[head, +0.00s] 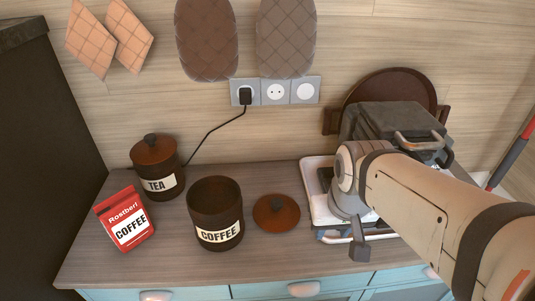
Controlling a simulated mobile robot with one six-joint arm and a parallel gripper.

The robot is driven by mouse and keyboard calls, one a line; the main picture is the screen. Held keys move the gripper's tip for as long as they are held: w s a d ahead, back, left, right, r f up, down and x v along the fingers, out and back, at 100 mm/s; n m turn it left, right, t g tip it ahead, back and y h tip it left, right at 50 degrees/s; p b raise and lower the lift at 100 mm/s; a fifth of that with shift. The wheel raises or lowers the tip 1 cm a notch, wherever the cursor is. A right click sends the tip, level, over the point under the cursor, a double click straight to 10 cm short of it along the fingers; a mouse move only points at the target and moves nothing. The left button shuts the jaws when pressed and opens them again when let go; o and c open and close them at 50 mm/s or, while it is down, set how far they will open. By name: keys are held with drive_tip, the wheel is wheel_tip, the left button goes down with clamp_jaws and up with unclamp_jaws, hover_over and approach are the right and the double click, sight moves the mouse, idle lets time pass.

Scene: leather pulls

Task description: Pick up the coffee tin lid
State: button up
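The coffee tin lid (276,213) is a round reddish-brown lid with a small dark knob. It lies flat on the wooden counter, knob up, just right of the open coffee tin (216,216). The tin is dark brown with a white COFFEE label and stands upright. My gripper (359,250) shows as a narrow grey part hanging below my wrist, right of the lid and apart from it, over the front of the white tray. Its fingers are not clearly separated in this view, so its opening cannot be judged.
A lidded tea tin (160,170) and a red coffee packet (126,219) stand at the left. A grey appliance (392,122) sits at the back right, by the white tray (313,170), partly behind my arm. A black cord runs from the wall socket (246,95).

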drive_tip(key=shift+o, duration=0.8)
drive_tip(key=shift+w+a, duration=0.1)
drive_tip(key=shift+w, duration=0.05)
drive_tip(key=shift+o, duration=0.8)
drive_tip(key=w+a+r+m+p, duration=0.1)
drive_tip(key=w+a+p, duration=0.1)
drive_tip(key=w, duration=0.5)
drive_tip(key=shift+w+a+m+g+p, duration=0.15)
drive_tip(key=shift+a+m+g+p, duration=0.2)
drive_tip(key=shift+p, duration=0.45)
drive_tip(key=m+p, duration=0.3)
hover_over(277, 202)
drive_tip(key=f, duration=0.2)
drive_tip(key=s+f, duration=0.1)
drive_tip(key=shift+a+f+n+g+h, duration=0.1)
drive_tip(key=shift+f+n+g+h, duration=0.1)
drive_tip(key=shift+n+g+h, duration=0.1)
drive_tip(key=shift+w+a+f, duration=0.15)
drive_tip(key=shift+f, duration=0.15)
drive_tip(key=shift+w+d+f+p, duration=0.1)
drive_tip(key=shift+w+f+p, duration=0.1)
drive_tip(key=shift+f, duration=1.05)
drive_tip(key=shift+w+d+f+p, duration=0.1)
drive_tip(key=shift+f+p, duration=0.1)
drive_tip(key=shift+f, duration=1.05)
drive_tip(key=shift+w+d+f+p, duration=0.1)
drive_tip(key=shift+f+p, duration=0.1)
drive_tip(key=shift+f, duration=1.05)
